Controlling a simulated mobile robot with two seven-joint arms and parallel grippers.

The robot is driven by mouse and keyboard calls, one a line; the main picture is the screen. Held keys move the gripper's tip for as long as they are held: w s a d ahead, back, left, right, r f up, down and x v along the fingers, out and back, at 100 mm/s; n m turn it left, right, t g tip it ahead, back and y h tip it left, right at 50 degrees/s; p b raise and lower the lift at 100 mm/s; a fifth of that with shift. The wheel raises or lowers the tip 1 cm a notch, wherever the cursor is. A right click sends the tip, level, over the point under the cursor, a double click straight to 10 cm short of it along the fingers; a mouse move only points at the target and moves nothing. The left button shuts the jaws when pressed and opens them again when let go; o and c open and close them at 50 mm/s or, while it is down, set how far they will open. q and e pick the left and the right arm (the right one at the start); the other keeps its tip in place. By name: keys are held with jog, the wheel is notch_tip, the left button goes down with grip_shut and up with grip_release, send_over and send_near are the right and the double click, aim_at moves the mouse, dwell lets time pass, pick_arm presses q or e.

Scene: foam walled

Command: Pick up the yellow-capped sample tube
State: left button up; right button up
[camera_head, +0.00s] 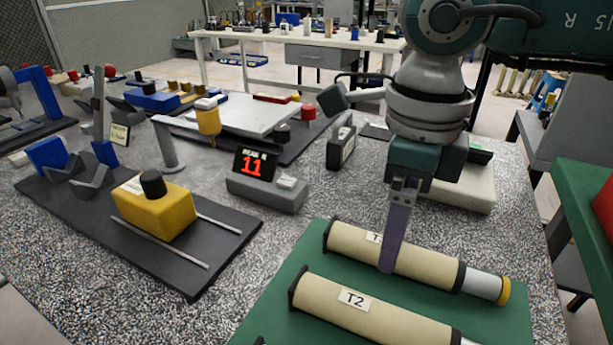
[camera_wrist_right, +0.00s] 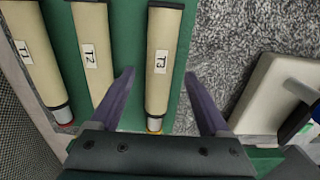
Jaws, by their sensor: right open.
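The yellow-capped sample tube (camera_head: 435,266) lies on its side on a green mat (camera_head: 262,322); its beige sleeve ends in a grey section and a yellow cap (camera_head: 504,292). In the right wrist view the tube (camera_wrist_right: 162,60) reads T3 and lies between the two purple fingers. My right gripper (camera_head: 388,262) is over the tube's middle, pointing down. In the wrist view the right gripper (camera_wrist_right: 159,76) is open, with mat showing on both sides of the tube. One finger covers part of the label in the head view. My left gripper is not in view.
Tube T2 (camera_head: 380,318) lies parallel, in front of the yellow-capped tube. Tube T1 (camera_wrist_right: 28,50) shows in the wrist view, beyond T2. A pale block (camera_head: 462,189) stands behind the mat. A display reading 11 (camera_head: 255,164) and a yellow block (camera_head: 158,212) stand to the left.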

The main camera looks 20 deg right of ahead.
jog(key=shift+f, duration=1.6)
jog(key=shift+c, duration=0.4)
grip_shut()
jog(key=shift+r, duration=0.1)
